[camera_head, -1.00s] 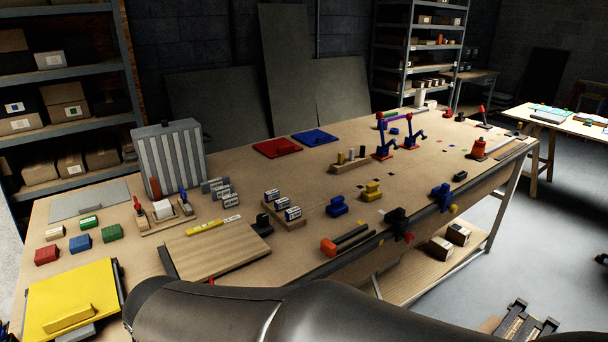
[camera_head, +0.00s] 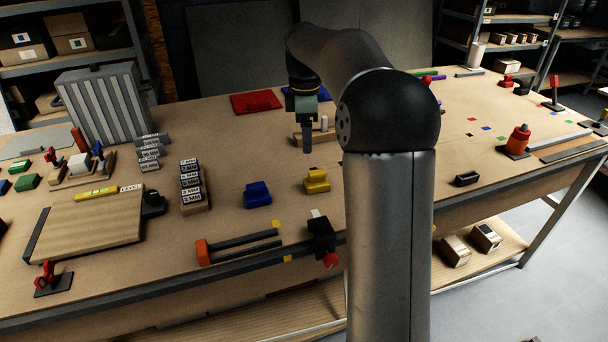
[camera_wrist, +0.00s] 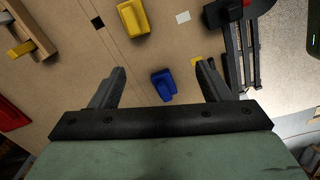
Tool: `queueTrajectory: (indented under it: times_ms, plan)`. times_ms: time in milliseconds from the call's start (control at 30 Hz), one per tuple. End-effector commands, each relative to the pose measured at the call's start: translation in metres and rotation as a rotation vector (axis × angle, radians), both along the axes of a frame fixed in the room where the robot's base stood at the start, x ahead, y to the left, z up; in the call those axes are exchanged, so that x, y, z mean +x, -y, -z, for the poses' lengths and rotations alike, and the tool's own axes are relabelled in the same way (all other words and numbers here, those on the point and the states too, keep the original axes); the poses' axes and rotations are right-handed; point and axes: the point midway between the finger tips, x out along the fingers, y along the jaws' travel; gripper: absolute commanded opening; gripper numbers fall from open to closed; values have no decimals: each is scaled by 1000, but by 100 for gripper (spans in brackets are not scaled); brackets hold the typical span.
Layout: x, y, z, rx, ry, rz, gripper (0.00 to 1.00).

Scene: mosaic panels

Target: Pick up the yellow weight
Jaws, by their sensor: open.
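The yellow weight (camera_head: 317,180) is a small stepped block standing on the bench, just left of my arm in the head view. In the wrist view the yellow weight (camera_wrist: 133,18) is at the top, beyond my fingertips. My gripper (camera_head: 307,142) hangs above the bench behind the yellow weight in the head view. In the wrist view my gripper (camera_wrist: 161,78) is open and empty, fingers wide apart. A similar blue weight (camera_head: 257,194) stands left of the yellow one; in the wrist view the blue weight (camera_wrist: 163,84) appears between the fingers, below them on the bench.
A black clamp (camera_head: 321,236) and a bar with an orange end (camera_head: 204,252) lie along the front edge. A labelled block rack (camera_head: 192,188) stands left. A wooden block with pegs (camera_head: 325,134) is behind. The bench around the yellow weight is mostly clear.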

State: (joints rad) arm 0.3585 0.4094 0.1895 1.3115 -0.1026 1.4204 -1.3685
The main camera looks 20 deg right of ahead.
Motion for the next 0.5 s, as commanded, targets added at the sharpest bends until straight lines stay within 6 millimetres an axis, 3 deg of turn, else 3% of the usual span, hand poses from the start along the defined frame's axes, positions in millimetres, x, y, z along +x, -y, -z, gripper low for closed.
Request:
queueTrajectory:
  times_ms: [100,200,367,500]
  plan:
    - [26,29,9,19,-5,-129,71]
    - [35,43,11,26,-5,-190,71]
    - [38,47,28,29,-9,-219,71]
    - [37,47,58,29,-11,-217,71]
